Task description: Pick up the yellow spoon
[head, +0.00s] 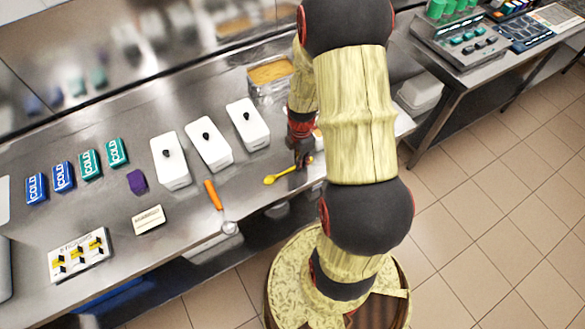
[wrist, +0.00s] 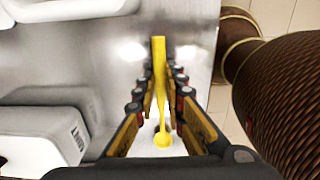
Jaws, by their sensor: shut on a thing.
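The yellow spoon (head: 271,180) is at the front edge of the steel counter in the head view, its round end to the left and its handle running up to my gripper (head: 303,158). In the wrist view the spoon (wrist: 159,58) lies lengthwise between the two fingers of my gripper (wrist: 162,76), with its round end nearest the camera. My gripper is shut on the spoon. I cannot tell whether the spoon is touching the counter or slightly above it. Part of the handle is hidden behind the fingers in the head view.
White lidded containers (head: 247,124) stand behind and left of my gripper, with a steel pan (head: 272,70) farther back. An orange-handled scoop (head: 213,195) lies left of the spoon. COLD boxes (head: 63,178) and a small sign (head: 149,219) stand farther left. The counter's front edge is close.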

